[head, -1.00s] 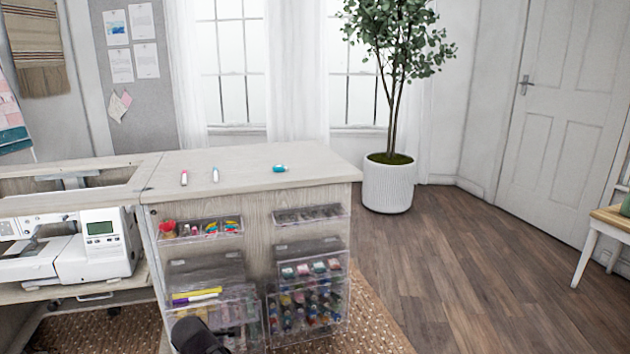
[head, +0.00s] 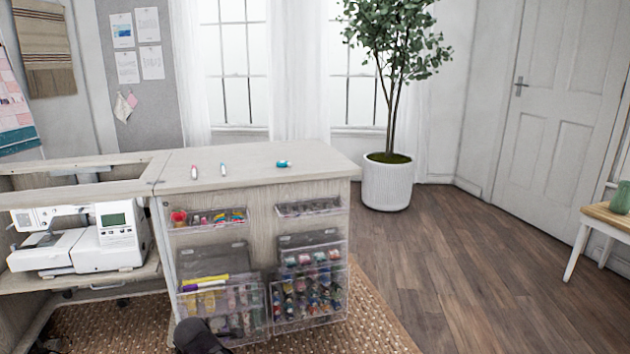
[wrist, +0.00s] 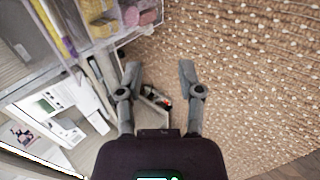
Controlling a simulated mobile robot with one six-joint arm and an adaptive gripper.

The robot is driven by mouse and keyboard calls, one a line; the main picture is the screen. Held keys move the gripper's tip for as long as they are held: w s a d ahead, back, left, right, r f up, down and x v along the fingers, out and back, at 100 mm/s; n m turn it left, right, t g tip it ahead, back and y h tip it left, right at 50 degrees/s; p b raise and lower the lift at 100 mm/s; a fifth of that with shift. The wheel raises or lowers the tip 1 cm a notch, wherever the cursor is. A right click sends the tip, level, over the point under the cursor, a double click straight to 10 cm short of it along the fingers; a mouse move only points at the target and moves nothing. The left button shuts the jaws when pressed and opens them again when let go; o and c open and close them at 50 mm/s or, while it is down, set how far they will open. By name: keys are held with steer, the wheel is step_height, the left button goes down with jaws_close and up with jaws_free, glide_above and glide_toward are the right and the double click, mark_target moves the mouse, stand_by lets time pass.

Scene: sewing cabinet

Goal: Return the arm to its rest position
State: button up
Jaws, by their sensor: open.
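My gripper (wrist: 160,82) is open in the wrist view, its two fingers apart with nothing held between them. It points down past the cabinet's front toward the woven rug. In the head view only a dark part of my arm shows at the bottom edge, in front of the clear bins; the fingers are hidden there. The sewing cabinet (head: 285,230) stands at the centre left.
Clear bins (head: 308,295) with threads and pens jut from the cabinet front, close to my arm. A sewing machine (head: 85,238) sits at left. A woven rug (head: 370,318) lies below. A potted tree (head: 387,185) stands behind; the wooden floor (head: 480,270) at right is open.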

steer(key=w+d+r+m+g+h+p, duration=0.1)
steer(key=d+r+m+g+p, duration=0.3)
steer(key=d, duration=0.8)
steer(key=d+f+m+t+h+p, duration=0.15)
steer(key=d+m, duration=0.45)
steer(key=d, duration=0.7)
steer(key=s+d+r+m+g+p, duration=0.2)
steer(key=s+d+r+m+p, duration=0.25)
steer(key=d, duration=0.55)
steer(key=s+d+r+m+g+p, duration=0.25)
steer(key=s+d+m, duration=0.35)
steer(key=d, duration=0.5)
step_height(320, 180, up, 37)
steer(key=w+p, duration=0.1)
steer(key=p, duration=3.7)
steer(key=shift+a+m, duration=0.2)
steer(key=shift+m, duration=0.25)
steer(key=shift+o, duration=0.2)
steer(key=shift+w+f, duration=0.1)
steer(key=shift+o, duration=0.4)
